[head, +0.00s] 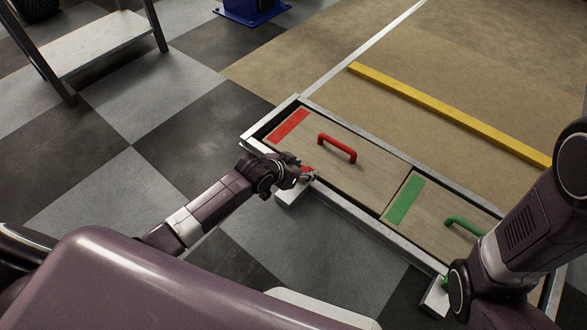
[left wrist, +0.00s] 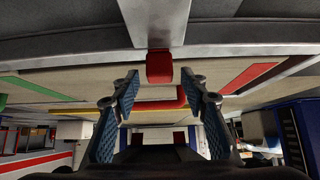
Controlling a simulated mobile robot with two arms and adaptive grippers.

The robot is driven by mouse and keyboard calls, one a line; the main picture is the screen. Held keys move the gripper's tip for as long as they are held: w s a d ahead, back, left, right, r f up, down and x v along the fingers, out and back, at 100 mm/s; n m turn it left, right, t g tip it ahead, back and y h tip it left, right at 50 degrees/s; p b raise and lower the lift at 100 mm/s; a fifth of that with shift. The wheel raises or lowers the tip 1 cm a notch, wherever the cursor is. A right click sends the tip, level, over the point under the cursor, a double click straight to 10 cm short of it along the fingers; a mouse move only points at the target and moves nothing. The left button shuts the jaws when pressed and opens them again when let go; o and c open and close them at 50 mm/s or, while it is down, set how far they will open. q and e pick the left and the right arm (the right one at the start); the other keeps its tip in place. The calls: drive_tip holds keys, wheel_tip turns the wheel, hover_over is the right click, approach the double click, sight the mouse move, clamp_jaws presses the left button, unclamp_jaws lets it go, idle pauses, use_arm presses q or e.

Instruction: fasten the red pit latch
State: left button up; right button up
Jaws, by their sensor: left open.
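The red pit latch (head: 307,171) is a small red piece at the near edge of the pit cover with the red stripe (head: 288,126). My left gripper (head: 308,177) is right at it and partly hides it in the head view. In the left wrist view a red block (left wrist: 159,67) hangs from a grey metal bracket (left wrist: 155,22). The left fingers (left wrist: 159,99) are spread to either side of the block's line, with no visible contact. The latch's exact position is hard to tell. My right arm comes in at the right; its gripper is not visible.
A red handle (head: 337,148) stands on the cover. A second cover has a green stripe (head: 404,200) and green handle (head: 463,226). A pale metal frame (head: 376,228) borders both. A yellow bar (head: 447,112) lies beyond.

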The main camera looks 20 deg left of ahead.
use_arm(q)
drive_tip(key=v, duration=1)
drive_tip(key=shift+s+r, duration=0.25)
